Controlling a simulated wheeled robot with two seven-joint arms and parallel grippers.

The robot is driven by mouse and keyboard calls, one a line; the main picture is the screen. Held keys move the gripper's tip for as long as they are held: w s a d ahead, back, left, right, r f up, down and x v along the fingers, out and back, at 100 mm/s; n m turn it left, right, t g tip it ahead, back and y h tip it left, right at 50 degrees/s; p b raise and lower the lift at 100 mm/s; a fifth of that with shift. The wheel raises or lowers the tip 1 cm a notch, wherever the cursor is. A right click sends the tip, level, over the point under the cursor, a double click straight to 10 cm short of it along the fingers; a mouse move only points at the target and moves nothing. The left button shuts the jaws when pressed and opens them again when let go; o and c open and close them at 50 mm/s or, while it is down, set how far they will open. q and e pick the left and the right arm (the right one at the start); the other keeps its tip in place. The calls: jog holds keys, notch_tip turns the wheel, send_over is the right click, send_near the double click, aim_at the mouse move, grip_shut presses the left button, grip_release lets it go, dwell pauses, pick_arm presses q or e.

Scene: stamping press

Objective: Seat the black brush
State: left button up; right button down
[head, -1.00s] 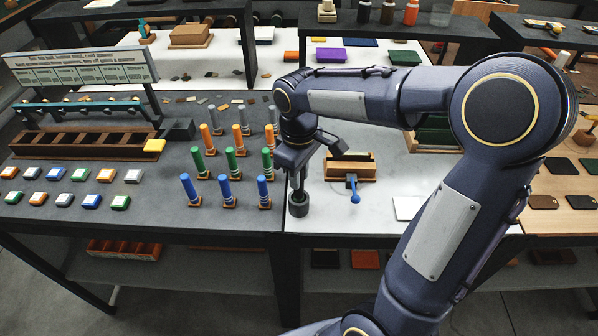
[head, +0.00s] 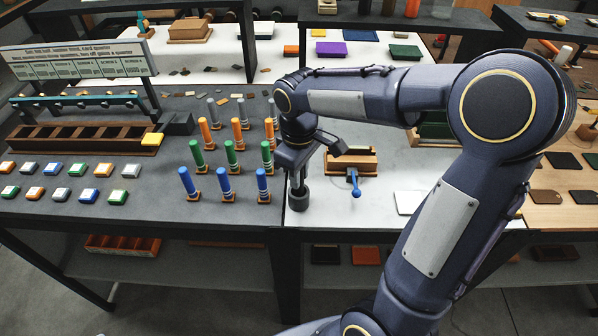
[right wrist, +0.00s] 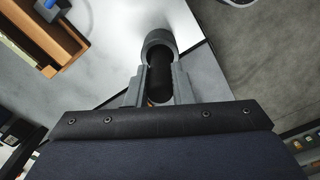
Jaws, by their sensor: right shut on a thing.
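The black brush (right wrist: 160,80) is a dark cylinder between the fingers of my right gripper (right wrist: 160,88), which is shut on it. In the head view my right gripper (head: 298,180) points down over a dark grey round cup (head: 299,201) at the left front corner of the white tabletop. In the right wrist view the cup (right wrist: 158,40) shows as a grey ring around the brush's far end. I cannot tell how deep the brush sits in it. My fingers hide much of the brush. My left gripper is not in view.
A wooden box (head: 352,160) with a blue-knobbed lever (head: 355,184) stands right of the cup. Blue, green, orange and grey upright cylinders (head: 229,158) stand in rows to the left on the dark table. A white plate (head: 408,202) lies to the right.

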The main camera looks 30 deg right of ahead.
jog(key=c, duration=1.2)
grip_release()
notch_tip(320, 180, up, 8)
jog(key=shift+f, duration=0.15)
jog(key=s+a+f+m+t+y, duration=0.1)
jog(key=s+m+t, duration=0.1)
jog(key=s, duration=0.3)
jog(key=s+a+f+m+t+y, duration=0.1)
jog(key=s+f+m, duration=0.1)
jog(key=s, duration=0.4)
jog(key=s+a+f+m+t+y, duration=0.1)
jog(key=s+a+m+t, duration=0.1)
jog(key=s, duration=0.4)
jog(key=shift+a+f+m+t+y, duration=0.1)
jog(key=shift+f+m+t+y, duration=0.25)
jog(key=shift+m, duration=0.35)
